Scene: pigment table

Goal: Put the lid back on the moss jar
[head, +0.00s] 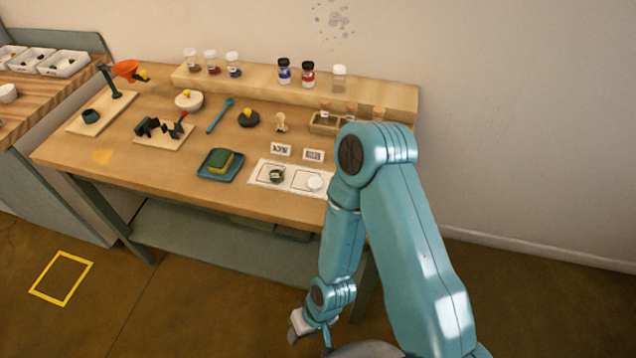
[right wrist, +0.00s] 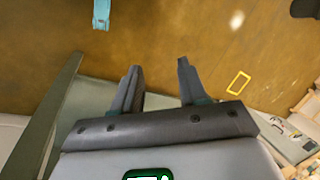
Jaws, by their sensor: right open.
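An open jar with dark green contents (head: 276,175), which looks like the moss jar, stands on the left part of a white marked mat (head: 296,189) near the table's front edge. A round white lid (head: 314,183) lies on the mat's right part, apart from the jar. My right gripper is below the table's front edge in the head view, partly cut off by my own arm. In the right wrist view its two fingers (right wrist: 158,66) are spread with nothing between them, over the floor. My left gripper is in neither view.
A teal tray with a sponge (head: 220,164) lies left of the mat. Two small label cards (head: 281,150) stand behind it. A wooden rack (head: 325,122) is further back, and a raised shelf (head: 290,90) holds several jars. My right arm covers the table's right end.

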